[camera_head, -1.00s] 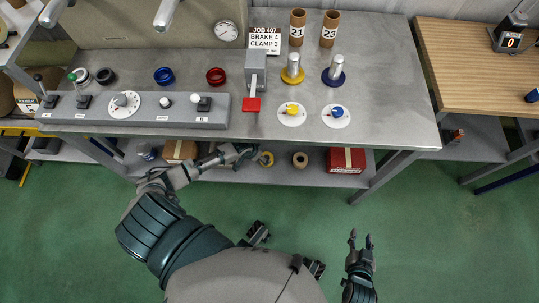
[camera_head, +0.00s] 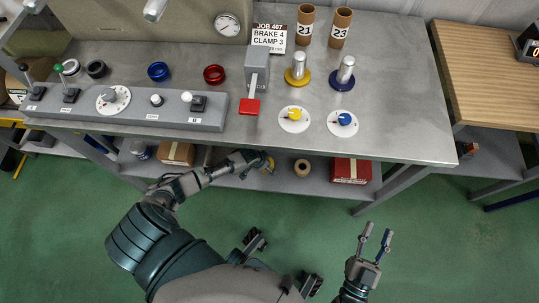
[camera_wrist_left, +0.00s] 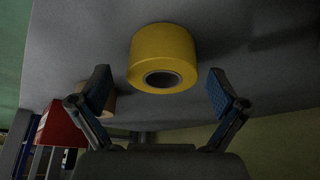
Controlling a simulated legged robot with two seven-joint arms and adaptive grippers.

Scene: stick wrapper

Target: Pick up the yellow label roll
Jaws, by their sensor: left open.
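The yellow label roll (camera_head: 269,166) sits on the shelf under the grey bench, partly hidden by my left gripper (camera_head: 258,160) in the head view. In the left wrist view the yellow roll (camera_wrist_left: 166,50) shows whole, its dark core hole facing the camera. My left gripper (camera_wrist_left: 159,82) is open there, one blue-padded finger on each side of the roll's lower part. The roll appears just beyond the fingertips, with gaps on both sides. My right gripper (camera_head: 377,235) is open and empty above the green floor, away from the bench.
A tan roll (camera_head: 302,167) stands right of the yellow roll, and a red box (camera_head: 350,170) further right. A cardboard box (camera_head: 176,153) is on the shelf to the left. The grey bench top (camera_head: 390,100) overhangs the shelf. The front floor is clear.

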